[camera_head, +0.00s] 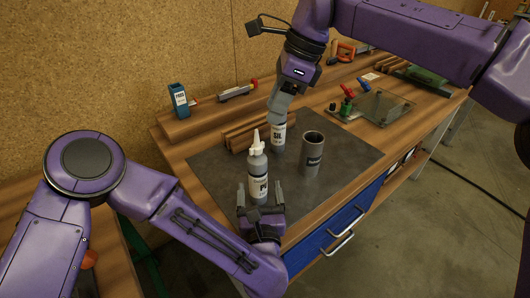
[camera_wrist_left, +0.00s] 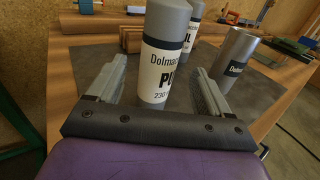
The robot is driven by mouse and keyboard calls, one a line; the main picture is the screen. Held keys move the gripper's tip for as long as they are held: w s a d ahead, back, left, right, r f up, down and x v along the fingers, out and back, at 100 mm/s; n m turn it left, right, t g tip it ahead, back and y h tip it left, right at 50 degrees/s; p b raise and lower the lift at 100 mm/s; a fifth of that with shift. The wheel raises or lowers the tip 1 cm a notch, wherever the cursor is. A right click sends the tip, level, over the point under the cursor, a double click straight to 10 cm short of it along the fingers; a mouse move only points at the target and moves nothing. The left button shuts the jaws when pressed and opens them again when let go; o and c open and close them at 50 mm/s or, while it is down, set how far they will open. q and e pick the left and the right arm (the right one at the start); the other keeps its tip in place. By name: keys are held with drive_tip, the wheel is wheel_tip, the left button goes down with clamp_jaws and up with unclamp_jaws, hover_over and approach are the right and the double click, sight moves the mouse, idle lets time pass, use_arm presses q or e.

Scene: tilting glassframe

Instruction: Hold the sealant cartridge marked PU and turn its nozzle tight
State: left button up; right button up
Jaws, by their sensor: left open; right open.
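The PU sealant cartridge (camera_head: 258,178), grey with a white label and a pale nozzle (camera_head: 256,140), stands upright on the dark mat. My left gripper (camera_head: 260,190) is open and low, with one finger on each side of it.
A grey cylinder (camera_head: 312,155) with a dark label stands right of the cartridges. Wooden strips (camera_head: 245,133) lie behind them. A blue box (camera_head: 178,100), a caulking tool (camera_head: 237,91) and a glass pane (camera_head: 385,107) are further back. The mat's (camera_head: 345,165) right part is clear.

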use_arm(q)
drive_tip(key=w, duration=0.7)
drive_tip(key=shift+a, duration=0.25)
drive_tip(key=shift+s, duration=0.1)
